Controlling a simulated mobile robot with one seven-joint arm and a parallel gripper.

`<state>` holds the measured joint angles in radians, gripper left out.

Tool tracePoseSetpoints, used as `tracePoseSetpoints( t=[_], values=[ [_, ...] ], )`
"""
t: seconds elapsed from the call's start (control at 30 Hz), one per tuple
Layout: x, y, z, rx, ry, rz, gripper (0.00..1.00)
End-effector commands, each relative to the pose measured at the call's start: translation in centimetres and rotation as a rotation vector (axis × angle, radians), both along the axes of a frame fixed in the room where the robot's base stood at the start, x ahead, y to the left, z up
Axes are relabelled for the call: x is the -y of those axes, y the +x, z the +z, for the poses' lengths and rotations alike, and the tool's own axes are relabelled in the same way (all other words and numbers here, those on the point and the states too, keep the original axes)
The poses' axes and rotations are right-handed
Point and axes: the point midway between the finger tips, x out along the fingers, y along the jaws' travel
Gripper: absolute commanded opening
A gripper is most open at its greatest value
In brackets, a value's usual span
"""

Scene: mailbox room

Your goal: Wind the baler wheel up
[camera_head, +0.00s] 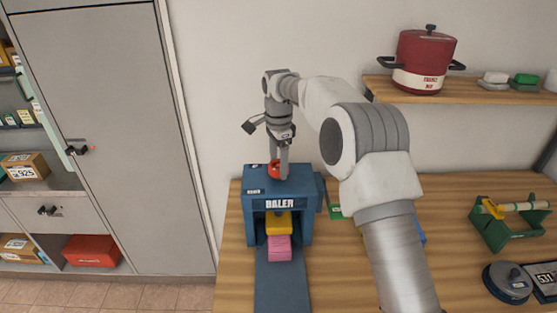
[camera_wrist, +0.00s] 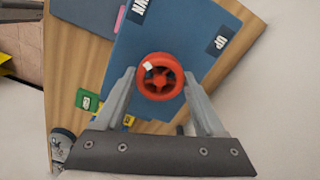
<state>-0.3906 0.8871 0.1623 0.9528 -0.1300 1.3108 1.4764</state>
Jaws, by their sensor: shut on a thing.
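The blue baler (camera_head: 278,201) stands on the left part of the wooden bench, with "BALER" on its front. Its small red wheel (camera_wrist: 160,77) is on top and also shows in the head view (camera_head: 274,169), partly covered by my fingers. My gripper (camera_head: 280,160) points down from above and is shut on the wheel, one finger on each side of the rim in the wrist view. "UP" and "DOWN" labels are on the baler's top. A yellow block (camera_head: 279,223) sits under the baler's opening, above a pink block (camera_head: 278,248).
The bench (camera_head: 345,285) carries a green stand (camera_head: 505,232) with a yellow and pale roll and a dark scale (camera_head: 508,282) at right. A shelf above holds a red pot (camera_head: 425,60). A grey cabinet (camera_head: 95,120) stands left. My arm hides the middle bench.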

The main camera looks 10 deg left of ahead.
Motion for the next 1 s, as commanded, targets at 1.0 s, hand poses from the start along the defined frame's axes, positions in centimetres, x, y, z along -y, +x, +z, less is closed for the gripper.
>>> tracePoseSetpoints(
  t=[1.0],
  values=[
    [-0.02,0.03,0.21,0.001,0.002,0.961,0.16]
  ],
)
